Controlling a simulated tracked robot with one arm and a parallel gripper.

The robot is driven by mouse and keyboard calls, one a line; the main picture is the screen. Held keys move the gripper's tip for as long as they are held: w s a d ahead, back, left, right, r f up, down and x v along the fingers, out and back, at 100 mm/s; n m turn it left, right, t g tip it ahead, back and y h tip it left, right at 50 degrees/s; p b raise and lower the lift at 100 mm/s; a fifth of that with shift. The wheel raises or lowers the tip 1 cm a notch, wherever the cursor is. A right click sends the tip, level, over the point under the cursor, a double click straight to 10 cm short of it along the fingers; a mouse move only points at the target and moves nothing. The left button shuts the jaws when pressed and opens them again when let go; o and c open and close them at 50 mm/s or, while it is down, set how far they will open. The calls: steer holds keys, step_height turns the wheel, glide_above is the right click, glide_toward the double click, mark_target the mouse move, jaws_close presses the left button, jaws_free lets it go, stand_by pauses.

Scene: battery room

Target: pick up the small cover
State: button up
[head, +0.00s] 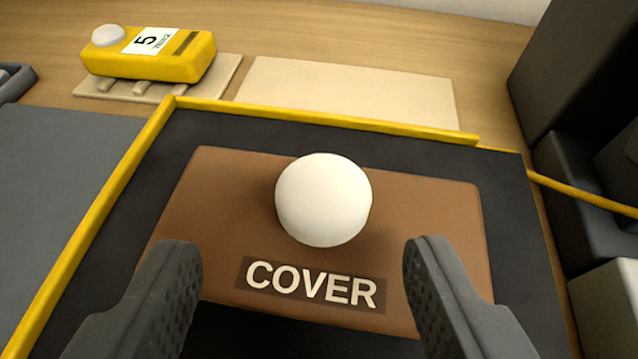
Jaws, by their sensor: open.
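The small cover (420,222) is a flat brown plate with a white round knob (323,198) on top and a "COVER" label on its near side. It lies on a dark surface (514,250) partly edged with yellow. My gripper (298,262) is open, with one dark finger to the left and one to the right of the label. The knob is between the fingers in the picture but farther up, and nothing is held. The fingers hide parts of the plate's near corners. I cannot tell how high the fingers are above the plate.
A yellow block marked 5 (145,52) with a white knob sits on a beige pad at the back left. An empty beige pad (348,90) lies behind the cover. Dark boxes (570,75) stand at the right. A yellow rail (320,118) runs along the back edge.

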mark_target(325, 221)
steer(key=shift+d+b+x, duration=0.15)
steer(key=shift+d+x, duration=0.05)
steer(key=shift+x, duration=1.25)
steer(key=shift+d+b+x, duration=0.15)
steer(key=shift+x, duration=1.35)
steer(key=shift+w+r, duration=0.1)
steer(key=shift+r, duration=0.1)
steer(key=c, duration=1)
